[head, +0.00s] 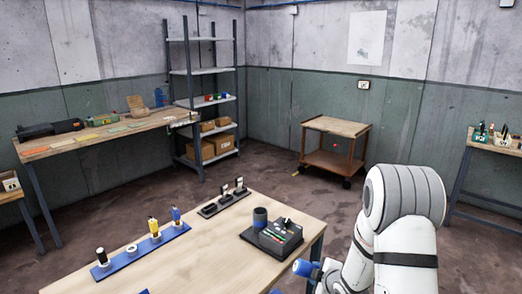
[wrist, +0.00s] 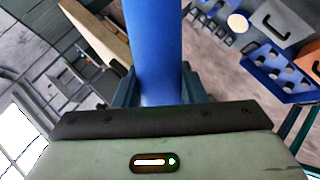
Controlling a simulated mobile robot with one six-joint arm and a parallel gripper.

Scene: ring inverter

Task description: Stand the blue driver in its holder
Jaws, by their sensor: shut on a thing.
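A blue cylindrical handle, the blue driver (wrist: 153,50), stands between the fingers of my gripper (wrist: 158,88) in the wrist view. My gripper is shut on it; the driver's far end is out of frame. In the head view the blue driver (head: 302,268) shows at the table's right front edge, with my arm mostly covering the gripper. A long blue holder (head: 117,266) lies on the table at the left. It bears a black-topped tool (head: 101,255), a white ring-like socket (head: 132,249), a yellow tool (head: 154,229) and another blue-topped tool (head: 176,215).
A black device (head: 278,238) with coloured marks and a dark cup (head: 260,217) stand on the table's right part. A black stand (head: 225,203) is at the back. A small cart (head: 336,130) stands beyond.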

